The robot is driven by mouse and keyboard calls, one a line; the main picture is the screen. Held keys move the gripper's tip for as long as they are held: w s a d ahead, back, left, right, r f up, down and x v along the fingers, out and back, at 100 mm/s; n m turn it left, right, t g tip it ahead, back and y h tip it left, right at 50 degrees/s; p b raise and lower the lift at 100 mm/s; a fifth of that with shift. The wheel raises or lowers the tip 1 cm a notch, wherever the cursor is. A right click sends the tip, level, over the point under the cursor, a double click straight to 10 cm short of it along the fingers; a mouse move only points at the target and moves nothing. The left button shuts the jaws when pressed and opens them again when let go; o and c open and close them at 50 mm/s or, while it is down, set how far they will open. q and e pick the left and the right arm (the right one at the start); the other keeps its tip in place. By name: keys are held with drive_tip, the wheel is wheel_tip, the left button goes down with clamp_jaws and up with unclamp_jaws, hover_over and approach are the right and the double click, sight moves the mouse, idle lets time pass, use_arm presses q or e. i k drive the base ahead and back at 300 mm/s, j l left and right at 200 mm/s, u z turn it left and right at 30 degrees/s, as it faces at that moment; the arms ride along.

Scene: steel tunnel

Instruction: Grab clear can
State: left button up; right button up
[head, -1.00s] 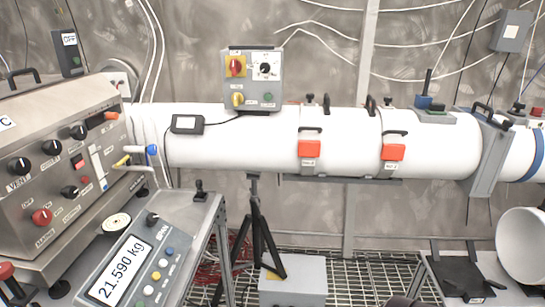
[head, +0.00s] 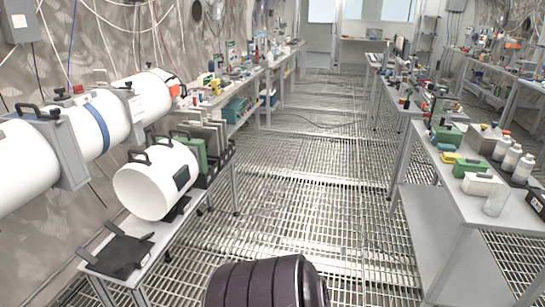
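A clear, see-through can (head: 495,201) stands upright near the front edge of the right-hand table (head: 455,196). It is small and pale in the head view, so its details are hard to make out. Neither my left nor my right gripper is in view.
Several white bottles (head: 511,158), a white box (head: 480,184) and green boxes (head: 468,167) stand around the can. A left bench holds a large white cylinder (head: 150,190) and a black tray (head: 118,254). A grated floor aisle (head: 310,170) runs clear between the tables.

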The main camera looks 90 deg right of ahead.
sight(496, 199)
drive_tip(key=z, duration=4.55)
drive_tip(key=i+j+z, duration=0.15)
drive_tip(key=z, duration=0.15)
drive_tip(key=i+j+z, duration=0.1)
drive_tip(key=j+z, duration=0.2)
drive_tip(key=i+j+z, duration=0.1)
drive_tip(key=j+z, duration=0.15)
drive_tip(key=j, duration=0.1)
